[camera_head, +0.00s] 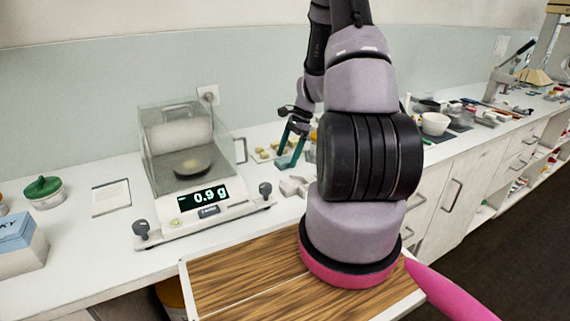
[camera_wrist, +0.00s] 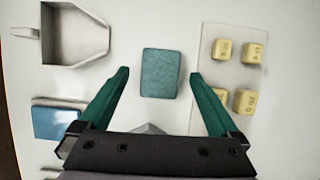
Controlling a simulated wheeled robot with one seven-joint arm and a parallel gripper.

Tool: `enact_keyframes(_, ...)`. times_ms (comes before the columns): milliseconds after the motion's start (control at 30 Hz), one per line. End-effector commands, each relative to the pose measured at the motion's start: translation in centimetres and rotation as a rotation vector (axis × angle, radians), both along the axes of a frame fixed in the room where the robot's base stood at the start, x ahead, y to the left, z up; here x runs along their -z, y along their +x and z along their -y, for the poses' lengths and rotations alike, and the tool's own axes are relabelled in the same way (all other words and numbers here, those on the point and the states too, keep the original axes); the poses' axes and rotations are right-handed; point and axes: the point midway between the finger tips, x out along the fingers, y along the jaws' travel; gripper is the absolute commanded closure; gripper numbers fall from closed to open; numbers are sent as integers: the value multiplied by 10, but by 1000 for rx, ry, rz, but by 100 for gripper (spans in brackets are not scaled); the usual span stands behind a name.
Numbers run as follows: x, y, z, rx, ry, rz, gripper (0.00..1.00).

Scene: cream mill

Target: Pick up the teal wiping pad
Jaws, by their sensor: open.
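The teal wiping pad (camera_wrist: 161,73) lies flat on the white counter in the wrist view, a small rounded rectangle. My gripper (camera_wrist: 157,75) has dark green fingers spread wide, one to each side of the pad, and holds nothing. The fingers do not visibly touch the pad; their exact height above it is hard to tell. In the head view my gripper (camera_head: 290,150) points down over the counter, right of the scale, with the pad (camera_head: 284,162) small just below it.
Yellow marked blocks (camera_wrist: 245,103) sit on a pale tray (camera_wrist: 205,75) right of the pad. A grey scoop-like container (camera_wrist: 75,38) and a blue-topped box (camera_wrist: 55,122) are at left. A glass-cased scale (camera_head: 180,170) reading 0.9 g stands left of my arm.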

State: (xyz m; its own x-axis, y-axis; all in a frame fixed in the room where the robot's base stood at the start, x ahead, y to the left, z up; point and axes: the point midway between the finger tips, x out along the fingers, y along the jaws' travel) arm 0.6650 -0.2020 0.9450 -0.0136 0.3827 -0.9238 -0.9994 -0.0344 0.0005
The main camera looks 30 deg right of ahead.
Motion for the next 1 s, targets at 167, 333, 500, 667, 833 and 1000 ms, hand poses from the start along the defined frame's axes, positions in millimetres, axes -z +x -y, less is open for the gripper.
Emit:
enact_keyframes(167,10,0,-4,-1,0,0,3)
enact_keyframes(333,9,0,-4,-1,0,1,3)
enact_keyframes(500,9,0,-4,-1,0,0,68)
enact_keyframes(667,9,0,-4,0,0,0,91)
enact_keyframes(833,7,0,-4,-1,-1,1,91)
enact_keyframes(1000,-16,1,-4,0,-3,5,91)
